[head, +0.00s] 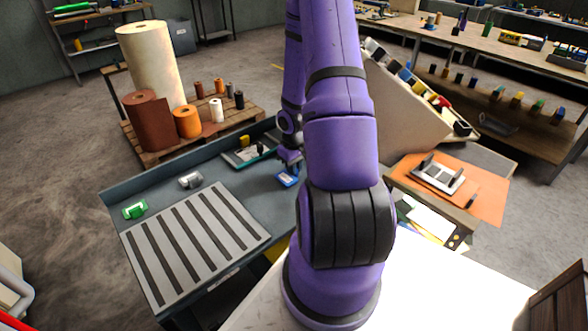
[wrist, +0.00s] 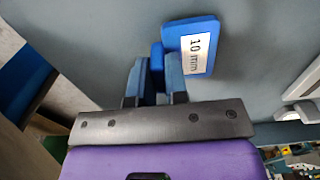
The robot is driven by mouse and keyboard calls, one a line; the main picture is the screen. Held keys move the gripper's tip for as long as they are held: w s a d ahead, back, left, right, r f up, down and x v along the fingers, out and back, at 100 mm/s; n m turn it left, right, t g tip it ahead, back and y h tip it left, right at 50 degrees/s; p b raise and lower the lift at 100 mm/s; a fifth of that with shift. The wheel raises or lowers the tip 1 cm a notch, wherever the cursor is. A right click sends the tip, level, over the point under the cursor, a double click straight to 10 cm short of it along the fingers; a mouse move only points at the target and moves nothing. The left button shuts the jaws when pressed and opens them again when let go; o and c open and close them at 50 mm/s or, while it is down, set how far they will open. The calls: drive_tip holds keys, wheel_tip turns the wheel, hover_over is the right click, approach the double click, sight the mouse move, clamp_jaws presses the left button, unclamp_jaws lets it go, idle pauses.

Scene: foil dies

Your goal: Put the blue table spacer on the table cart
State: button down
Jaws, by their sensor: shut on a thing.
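The blue spacer (head: 288,180) is at the right part of a blue-grey table (head: 158,188) in the head view. In the wrist view the spacer (wrist: 190,38) is a flat blue plate with a white "10 mm" label and a small blue grip. My gripper (head: 289,164) is shut on that grip; its fingers (wrist: 158,78) stand on either side of it. The plate sticks out past the fingers over a plain grey surface. I cannot tell whether it touches the surface. No wheels show, so I cannot tell whether the blue-grey table is the table cart.
A striped grey panel (head: 195,242), a green block (head: 135,210), a grey block (head: 190,181) and a tray (head: 248,155) are on the blue-grey table. A pallet (head: 150,155) with several rolls stands behind. An orange mat (head: 487,189) lies at right. My arm hides the middle.

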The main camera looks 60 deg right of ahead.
drive_tip(key=shift+f, duration=0.4)
drive_tip(key=shift+f, duration=0.1)
drive_tip(key=c, duration=1.1)
unclamp_jaws()
